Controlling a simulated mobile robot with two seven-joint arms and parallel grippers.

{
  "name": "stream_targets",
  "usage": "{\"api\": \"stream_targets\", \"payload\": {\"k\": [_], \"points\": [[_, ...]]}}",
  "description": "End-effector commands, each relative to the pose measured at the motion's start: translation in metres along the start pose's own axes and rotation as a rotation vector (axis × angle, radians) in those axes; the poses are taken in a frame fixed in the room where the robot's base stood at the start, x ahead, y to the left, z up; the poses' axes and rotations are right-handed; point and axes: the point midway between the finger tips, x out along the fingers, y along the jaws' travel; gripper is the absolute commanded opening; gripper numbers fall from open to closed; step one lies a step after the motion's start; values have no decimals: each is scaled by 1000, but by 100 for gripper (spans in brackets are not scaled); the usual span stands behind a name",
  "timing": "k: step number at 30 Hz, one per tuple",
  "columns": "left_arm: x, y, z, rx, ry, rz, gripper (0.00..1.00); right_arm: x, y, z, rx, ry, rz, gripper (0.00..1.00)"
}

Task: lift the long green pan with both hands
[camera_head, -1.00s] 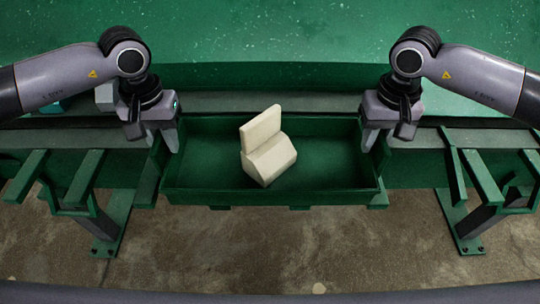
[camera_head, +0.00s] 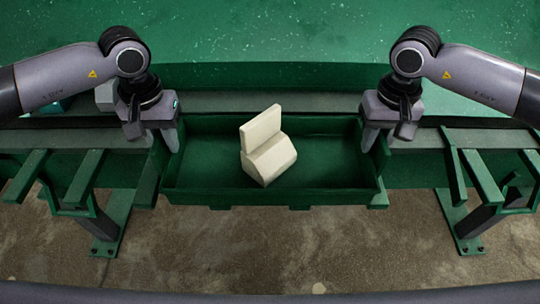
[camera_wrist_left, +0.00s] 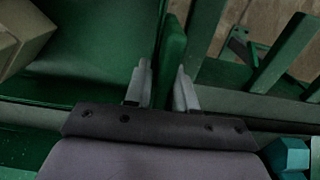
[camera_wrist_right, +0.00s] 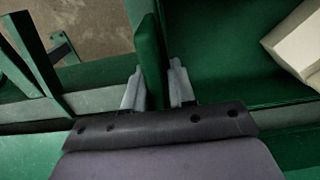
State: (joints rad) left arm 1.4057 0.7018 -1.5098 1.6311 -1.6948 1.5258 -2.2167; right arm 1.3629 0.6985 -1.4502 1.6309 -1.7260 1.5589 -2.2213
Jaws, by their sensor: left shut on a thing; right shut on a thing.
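The long green pan (camera_head: 325,172) lies across the middle of the head view, with a cream angular block (camera_head: 268,150) standing inside it. My left gripper (camera_head: 170,145) is shut on the pan's left end wall; in the left wrist view its two fingers (camera_wrist_left: 160,88) straddle that green wall (camera_wrist_left: 172,45). My right gripper (camera_head: 374,145) is shut on the right end wall, and the right wrist view shows its fingers (camera_wrist_right: 155,90) on both sides of the wall (camera_wrist_right: 148,45). The fingertips are partly hidden in the head view. The pan looks about level.
Green stands with slanted bars are on the left (camera_head: 85,180) and right (camera_head: 480,178) of the pan. A green-edged bench (camera_head: 430,137) runs behind it. A teal object (camera_wrist_left: 287,157) sits near my left gripper. Bare concrete floor (camera_head: 270,245) lies in front.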

Motion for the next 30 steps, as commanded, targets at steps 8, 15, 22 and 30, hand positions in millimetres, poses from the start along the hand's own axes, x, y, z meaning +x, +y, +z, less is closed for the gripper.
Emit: {"api": "stream_targets", "payload": {"k": [8, 15, 22, 30], "points": [[0, -8, -2, -12, 1, -20, 0, 0, 8, -1, 12, 0, 21, 0], [-2, -8, -2, -12, 4, -19, 0, -2, 8, -2, 12, 3, 19, 0], [-5, -8, -2, -12, 2, -19, 0, -5, 8, -2, 13, 1, 20, 0], [-20, -8, -2, -12, 1, -20, 0, -20, 8, -2, 13, 0, 20, 0]]}}
